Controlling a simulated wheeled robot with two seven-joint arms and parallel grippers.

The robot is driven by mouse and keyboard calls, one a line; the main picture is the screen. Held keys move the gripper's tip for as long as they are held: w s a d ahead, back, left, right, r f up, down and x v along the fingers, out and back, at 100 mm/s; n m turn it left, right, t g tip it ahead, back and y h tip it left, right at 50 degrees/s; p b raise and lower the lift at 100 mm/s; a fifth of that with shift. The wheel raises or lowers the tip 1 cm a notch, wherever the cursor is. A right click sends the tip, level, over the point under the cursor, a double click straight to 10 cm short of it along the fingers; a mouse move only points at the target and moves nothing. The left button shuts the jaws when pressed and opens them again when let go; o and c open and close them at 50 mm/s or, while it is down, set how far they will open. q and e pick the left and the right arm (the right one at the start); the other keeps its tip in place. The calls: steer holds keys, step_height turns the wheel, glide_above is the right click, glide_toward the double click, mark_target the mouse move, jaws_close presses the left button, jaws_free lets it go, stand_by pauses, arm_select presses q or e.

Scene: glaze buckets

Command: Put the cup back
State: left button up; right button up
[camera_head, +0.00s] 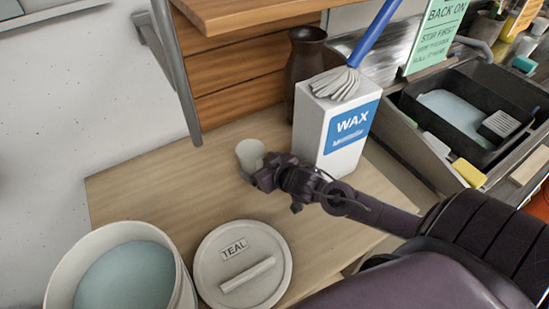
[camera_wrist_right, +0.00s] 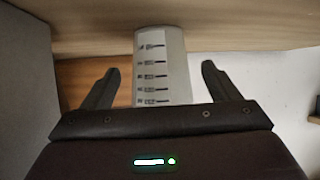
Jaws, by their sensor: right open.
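A small translucent grey-white cup (camera_head: 250,153) stands on the wooden table (camera_head: 140,185), in front of the wooden boards. My right gripper (camera_head: 262,172) is low beside it, reaching in from the right. In the right wrist view, the cup (camera_wrist_right: 162,68), with dark measuring marks on its side, lies between the two spread fingers of my right gripper (camera_wrist_right: 157,85). There is a gap on both sides, so the gripper is open around it and not gripping. My left gripper is not in view.
A white WAX box (camera_head: 338,125) with a brush on top stands behind my right arm, next to a brown vase (camera_head: 304,65). A bucket of blue-grey glaze (camera_head: 122,272) and a TEAL lid (camera_head: 242,265) are in front. A black tub (camera_head: 475,115) sits at right.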

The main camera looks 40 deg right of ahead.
steer(key=v, duration=0.8)
steer(key=shift+s+r, duration=0.15)
steer(key=shift+s, duration=0.2)
